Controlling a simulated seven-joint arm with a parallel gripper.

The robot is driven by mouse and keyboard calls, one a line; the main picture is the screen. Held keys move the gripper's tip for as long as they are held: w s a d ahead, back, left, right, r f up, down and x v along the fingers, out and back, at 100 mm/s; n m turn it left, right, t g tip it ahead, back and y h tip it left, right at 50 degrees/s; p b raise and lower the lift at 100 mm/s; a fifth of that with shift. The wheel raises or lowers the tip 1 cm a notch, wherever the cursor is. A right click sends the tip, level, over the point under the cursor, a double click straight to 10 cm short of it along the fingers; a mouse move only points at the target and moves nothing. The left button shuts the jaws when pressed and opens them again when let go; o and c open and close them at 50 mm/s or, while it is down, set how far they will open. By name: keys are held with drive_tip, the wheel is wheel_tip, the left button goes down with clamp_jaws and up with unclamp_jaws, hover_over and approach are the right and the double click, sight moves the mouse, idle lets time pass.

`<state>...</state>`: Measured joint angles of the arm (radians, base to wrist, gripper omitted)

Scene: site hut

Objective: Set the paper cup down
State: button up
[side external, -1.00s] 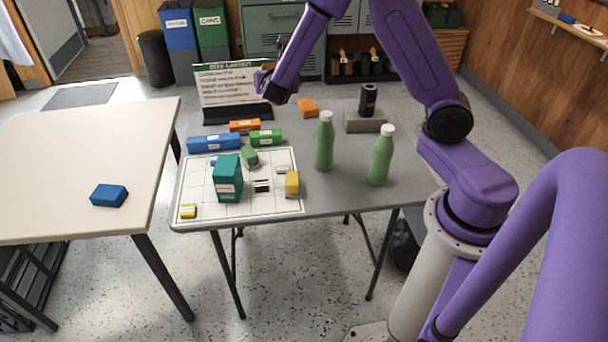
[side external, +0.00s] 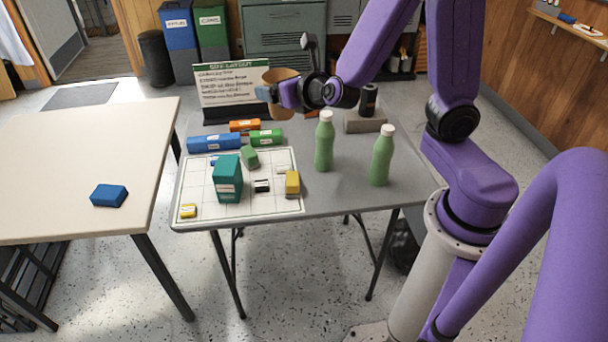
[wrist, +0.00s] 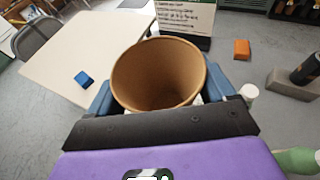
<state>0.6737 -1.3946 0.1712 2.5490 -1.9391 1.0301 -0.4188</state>
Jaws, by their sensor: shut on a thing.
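The paper cup (side external: 283,78) is brown and sits in my gripper (side external: 266,94), held above the back part of the grey table (side external: 342,186), in front of the sign. In the wrist view the cup (wrist: 158,75) shows its open mouth and looks empty. The blue fingers of my gripper (wrist: 165,97) are on either side of it, shut on it. The cup's underside is hidden in the wrist view.
On the grey table stand two green bottles (side external: 324,145) (side external: 381,158), a teal box (side external: 227,178) on a white grid sheet (side external: 245,212), and several small coloured blocks. A sign (side external: 225,84) and a grey block with a black cylinder (side external: 368,98) stand behind. Free room lies around the bottles.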

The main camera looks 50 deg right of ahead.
drive_tip(key=shift+r, duration=0.1)
wheel_tip(320, 180, up, 5)
drive_tip(key=d+r+m+g+h, duration=0.2)
drive_tip(key=d+m+g+h, duration=0.9)
drive_tip(key=d, duration=1.1)
drive_tip(key=s+d+f+m+g+y, duration=0.2)
drive_tip(key=s+d+m+g+y, duration=0.8)
drive_tip(key=s+d+m+g, duration=0.55)
drive_tip(key=shift+m, duration=0.85)
drive_tip(key=shift+s+a+f, duration=0.1)
drive_tip(key=shift+a+f, duration=0.25)
drive_tip(key=shift+f, duration=5.15)
drive_tip(key=shift+w+a+f, duration=0.1)
drive_tip(key=shift+a+f, duration=0.25)
drive_tip(key=shift+f, duration=5.1)
drive_tip(key=shift+s+a+f, duration=0.1)
drive_tip(key=shift+a+f, duration=0.25)
drive_tip(key=shift+f, duration=5.15)
drive_tip(key=shift+f, duration=0.65)
